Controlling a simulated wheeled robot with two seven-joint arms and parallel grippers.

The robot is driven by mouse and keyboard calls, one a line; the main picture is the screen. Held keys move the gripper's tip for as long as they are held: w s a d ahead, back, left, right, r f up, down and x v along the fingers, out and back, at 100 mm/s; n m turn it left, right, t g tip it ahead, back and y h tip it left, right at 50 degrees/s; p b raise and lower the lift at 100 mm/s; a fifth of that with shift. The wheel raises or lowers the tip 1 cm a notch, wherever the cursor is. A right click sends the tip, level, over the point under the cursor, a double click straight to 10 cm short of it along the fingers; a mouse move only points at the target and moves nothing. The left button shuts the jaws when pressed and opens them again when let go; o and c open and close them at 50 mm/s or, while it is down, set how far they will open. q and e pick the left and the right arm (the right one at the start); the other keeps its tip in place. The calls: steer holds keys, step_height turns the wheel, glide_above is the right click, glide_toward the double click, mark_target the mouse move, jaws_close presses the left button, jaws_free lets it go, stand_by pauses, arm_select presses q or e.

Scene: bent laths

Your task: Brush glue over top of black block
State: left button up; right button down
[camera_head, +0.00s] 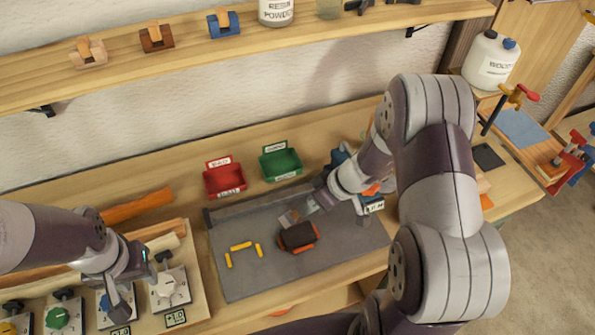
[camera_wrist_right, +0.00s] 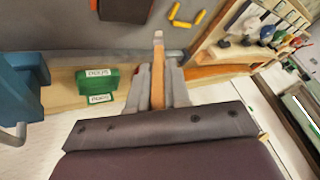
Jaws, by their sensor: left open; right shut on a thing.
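The black block (camera_head: 299,235) lies on the grey mat (camera_head: 240,283), with orange showing at its edges. It also shows at the top of the right wrist view (camera_wrist_right: 125,9). My right gripper (camera_head: 311,204) is shut on a brush, just behind the block. In the right wrist view the brush (camera_wrist_right: 158,60) is a light wooden strip between the fingers, its tip pointing toward the mat. Its tip looks close to the block, but I cannot tell whether they touch. My left gripper (camera_head: 132,287) is open and empty above the knob panel at the left.
Several yellow pieces (camera_head: 241,246) lie on the mat left of the block. A red bin (camera_head: 225,180) and a green bin (camera_head: 281,163) stand behind the mat. A panel with several knobs (camera_head: 168,284) is at the left. A blue thing (camera_wrist_right: 22,85) stands left in the wrist view.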

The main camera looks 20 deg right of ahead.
arm_select(q)
steer(key=s+f+b, duration=0.2)
steer(key=shift+s+d+b, duration=0.3)
steer(key=shift+d+b, duration=0.05)
steer(key=shift+b, duration=0.05)
arm_select(e)
steer(key=f, duration=0.1)
steer(key=s+f, duration=0.1)
steer(key=f, duration=0.1)
steer(key=s+f, duration=0.1)
steer(key=f, duration=0.1)
steer(key=shift+s+d+f, duration=0.1)
steer(key=shift+d+f, duration=0.1)
steer(key=shift+d, duration=0.05)
